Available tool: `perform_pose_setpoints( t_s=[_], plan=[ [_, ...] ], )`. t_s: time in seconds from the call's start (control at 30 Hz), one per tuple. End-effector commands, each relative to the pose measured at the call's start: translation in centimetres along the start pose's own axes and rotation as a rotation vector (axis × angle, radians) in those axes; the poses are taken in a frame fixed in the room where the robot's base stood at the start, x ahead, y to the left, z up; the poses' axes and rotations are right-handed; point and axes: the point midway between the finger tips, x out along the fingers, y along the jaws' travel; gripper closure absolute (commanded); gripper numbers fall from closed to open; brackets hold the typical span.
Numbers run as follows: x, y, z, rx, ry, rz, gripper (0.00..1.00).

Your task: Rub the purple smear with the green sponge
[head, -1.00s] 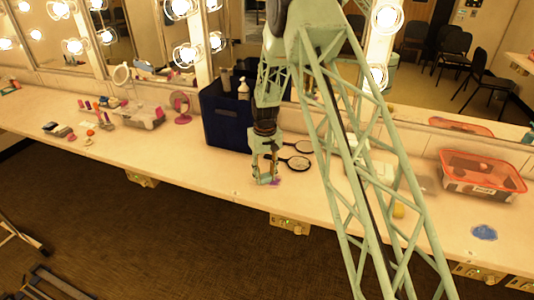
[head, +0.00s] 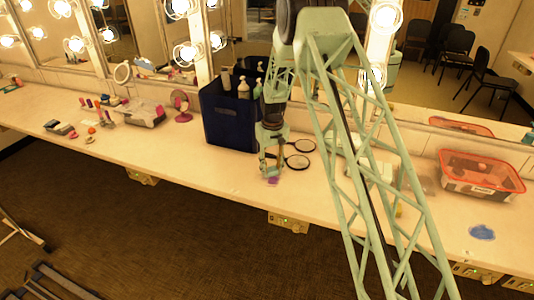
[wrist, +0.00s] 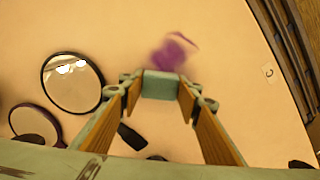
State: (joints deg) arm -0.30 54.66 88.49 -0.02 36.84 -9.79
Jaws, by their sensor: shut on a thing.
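My gripper (head: 269,172) is shut on the green sponge (wrist: 161,84), a pale green block between the fingertips in the wrist view. The purple smear (wrist: 174,52) lies on the counter just beyond the sponge in that view. It has a dense blot and a thinner curved streak. In the head view the purple smear (head: 273,181) shows as a small patch right by the fingertips, near the counter's front edge. I cannot tell whether the sponge touches the counter.
An orange-rimmed clear tub (head: 482,174) and a blue smear (head: 482,232) are at the right. The counter (head: 200,165) left of my gripper is clear.

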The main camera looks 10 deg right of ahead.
Motion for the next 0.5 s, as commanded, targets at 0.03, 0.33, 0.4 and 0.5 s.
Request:
perform_pose_setpoints(
  t_s=[0.03,0.33,0.4,0.5],
  plan=[
    [0.1,-0.5,0.4,-0.002,-0.002,0.000,0.80],
    [0.1,-1.9,2.5,0.004,-0.002,0.000,0.80],
    [0.1,-2.2,3.0,0.004,-0.002,0.000,0.80],
    [0.1,-2.7,3.7,0.005,-0.002,-0.001,0.80]
  ],
)
